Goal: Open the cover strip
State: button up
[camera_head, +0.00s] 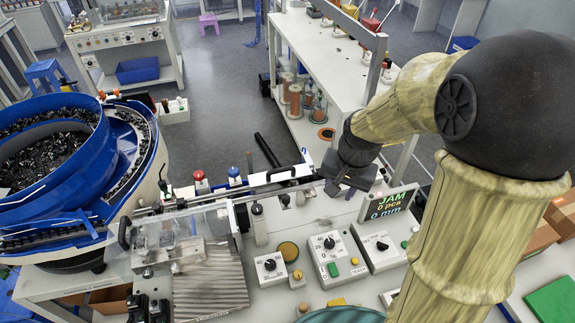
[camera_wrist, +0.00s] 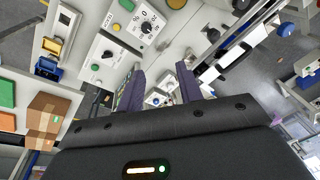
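A long, thin, pale strip (camera_head: 240,196), which looks like the cover strip, runs along the track from the bowl feeder towards my gripper. My gripper (camera_head: 341,191) is above the bench at the strip's right end, left of the display. In the wrist view, my gripper's two purple fingers (camera_wrist: 160,88) stand apart with nothing visible between them. I cannot make out the strip in the wrist view.
The display (camera_head: 388,204) reads JAM, 0 pcs, 0 mm. Control boxes with knobs (camera_head: 332,254) stand in front of the track. A blue bowl feeder (camera_head: 60,190) is at the left. A clear cover with a black handle (camera_head: 124,233) is beside it. Red and blue buttons (camera_head: 200,180) stand behind the track.

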jog(key=w+a+r+m+y, duration=0.2)
jog(key=w+m, duration=0.3)
jog(key=w, duration=0.3)
jog(key=w+a+r+m+g+y+p, duration=0.1)
jog(key=w+a+r+m+y, duration=0.1)
jog(key=w+m, duration=0.3)
jog(key=w+r, duration=0.1)
jog(key=w, duration=0.2)
jog(key=shift+w+a+r, duration=0.2)
jog(key=shift+a+r, duration=0.1)
jog(key=shift+r, duration=0.05)
jog(key=shift+f, duration=0.1)
jog(key=p, duration=0.5)
send_near(284, 169)
jog(key=x, duration=0.8)
jog(key=shift+c, duration=0.3)
